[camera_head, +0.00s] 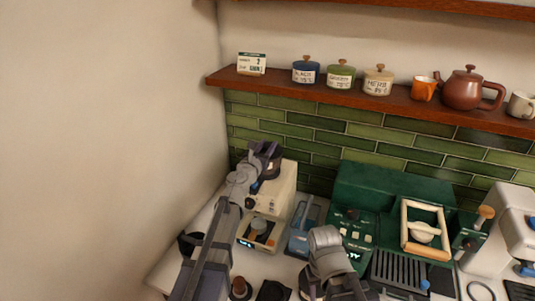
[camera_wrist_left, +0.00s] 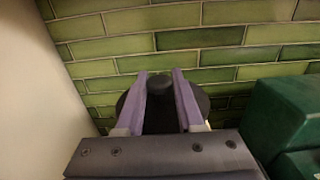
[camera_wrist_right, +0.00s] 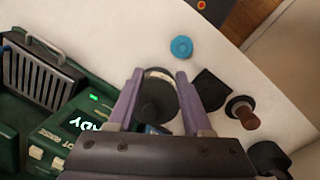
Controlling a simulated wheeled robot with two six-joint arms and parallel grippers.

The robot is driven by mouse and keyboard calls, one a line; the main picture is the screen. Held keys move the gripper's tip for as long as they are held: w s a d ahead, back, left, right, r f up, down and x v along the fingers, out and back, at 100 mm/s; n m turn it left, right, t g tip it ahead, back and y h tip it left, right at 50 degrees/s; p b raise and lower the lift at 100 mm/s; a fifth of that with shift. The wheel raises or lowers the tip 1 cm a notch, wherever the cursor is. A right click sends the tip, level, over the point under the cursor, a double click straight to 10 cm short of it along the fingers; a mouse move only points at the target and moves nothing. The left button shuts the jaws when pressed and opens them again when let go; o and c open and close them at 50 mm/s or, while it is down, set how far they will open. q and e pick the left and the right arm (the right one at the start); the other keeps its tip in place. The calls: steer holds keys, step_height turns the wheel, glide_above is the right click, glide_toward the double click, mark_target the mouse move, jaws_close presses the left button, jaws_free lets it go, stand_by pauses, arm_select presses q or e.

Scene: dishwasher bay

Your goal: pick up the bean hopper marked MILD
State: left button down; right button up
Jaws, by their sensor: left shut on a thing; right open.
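My left gripper (camera_head: 266,158) is over the top of a cream grinder (camera_head: 284,188) beside the green tiled wall. In the left wrist view its purple fingers (camera_wrist_left: 160,95) are shut on a dark round piece (camera_wrist_left: 160,118), apparently the lidded top of a bean hopper. Most of the hopper is hidden by the gripper, and no MILD marking is readable. My right gripper (camera_wrist_right: 160,95) is open; in the right wrist view, a dark round object with a pale rim (camera_wrist_right: 157,98) shows between and beyond its fingers. I cannot tell how far below it is.
A green espresso machine (camera_head: 375,190) stands right of the grinder, with a blue item (camera_head: 302,232) between them. A wooden shelf (camera_head: 300,87) above holds labelled canisters (camera_head: 341,75) and a teapot (camera_head: 468,90). A wooden-handled tamper (camera_wrist_right: 241,109) and blue ring (camera_wrist_right: 181,47) lie on the counter.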

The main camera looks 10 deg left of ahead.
arm_select(q)
steer(key=shift+r, duration=0.2)
step_height(320, 180, up, 10)
steer(key=p, duration=1)
steer(key=shift+f, duration=0.15)
